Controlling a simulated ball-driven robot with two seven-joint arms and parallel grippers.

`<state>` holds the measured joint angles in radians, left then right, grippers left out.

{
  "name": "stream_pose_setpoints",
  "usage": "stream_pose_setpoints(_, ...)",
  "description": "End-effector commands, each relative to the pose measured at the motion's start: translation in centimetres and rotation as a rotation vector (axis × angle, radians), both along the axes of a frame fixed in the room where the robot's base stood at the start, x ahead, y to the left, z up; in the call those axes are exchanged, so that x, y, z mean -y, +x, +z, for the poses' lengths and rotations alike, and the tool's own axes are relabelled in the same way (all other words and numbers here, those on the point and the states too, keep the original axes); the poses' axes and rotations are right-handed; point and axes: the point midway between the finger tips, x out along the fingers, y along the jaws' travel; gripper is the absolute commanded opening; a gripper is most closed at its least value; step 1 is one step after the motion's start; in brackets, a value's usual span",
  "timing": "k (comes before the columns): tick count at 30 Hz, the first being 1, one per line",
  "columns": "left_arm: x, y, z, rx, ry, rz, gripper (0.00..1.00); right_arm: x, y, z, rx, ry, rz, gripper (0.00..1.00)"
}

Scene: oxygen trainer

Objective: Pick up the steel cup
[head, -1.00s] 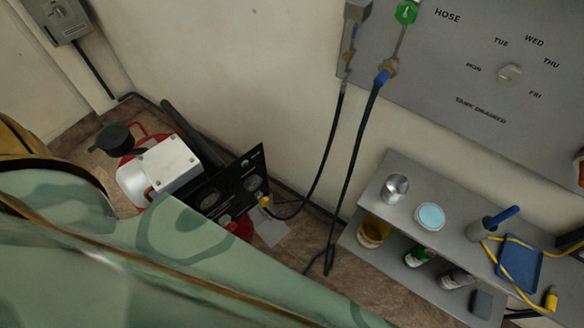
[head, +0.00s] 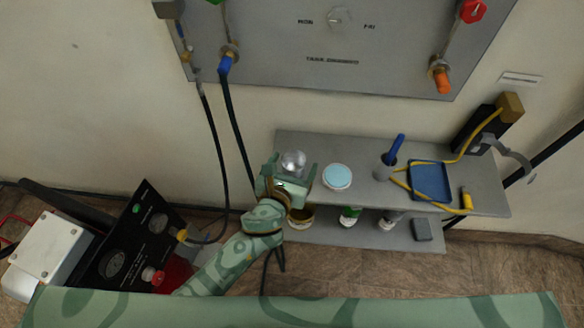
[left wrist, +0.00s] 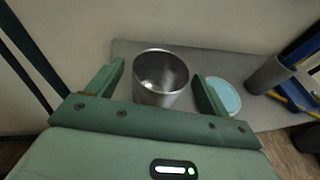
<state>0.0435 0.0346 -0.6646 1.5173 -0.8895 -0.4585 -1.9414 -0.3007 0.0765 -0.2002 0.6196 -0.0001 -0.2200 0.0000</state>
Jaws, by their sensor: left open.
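The steel cup (head: 293,161) stands upright on the left end of the grey shelf's top (head: 350,150). My left gripper (head: 292,176) is open at the shelf's left end, with the cup between or just beyond its fingers. In the left wrist view the cup (left wrist: 161,76) shows its open mouth, and the gripper's two fingers (left wrist: 157,90) stand apart on either side of it. I see a gap between each finger and the cup, so it does not look gripped. My right gripper is not in view.
A round light-blue-topped item (head: 337,176) stands close to the right of the cup. Farther right are a grey holder with a blue handle (head: 394,150), a blue tray (head: 431,181) and a yellow cord. Hoses (head: 232,130) hang left of the shelf. A lower shelf holds several containers.

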Motion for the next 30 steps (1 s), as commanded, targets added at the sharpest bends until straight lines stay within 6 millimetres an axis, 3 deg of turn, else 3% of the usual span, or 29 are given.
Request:
stream_pose_setpoints(5,0.6,2.3,-1.0,-0.001,0.000,0.000,0.80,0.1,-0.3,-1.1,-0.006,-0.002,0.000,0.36)
stream_pose_setpoints(12,0.7,2.6,-0.9,-0.001,0.000,0.000,0.80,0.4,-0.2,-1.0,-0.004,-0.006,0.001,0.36)
stream_pose_setpoints(13,0.7,2.6,-0.9,-0.001,0.000,0.000,0.77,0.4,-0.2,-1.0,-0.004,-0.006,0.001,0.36)
stream_pose_setpoints(18,0.7,2.6,-0.9,-0.001,0.000,0.000,0.31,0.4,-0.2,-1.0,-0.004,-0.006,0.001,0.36)
stream_pose_setpoints(30,0.6,2.6,-0.2,0.001,0.001,0.001,0.31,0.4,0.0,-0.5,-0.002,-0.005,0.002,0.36)
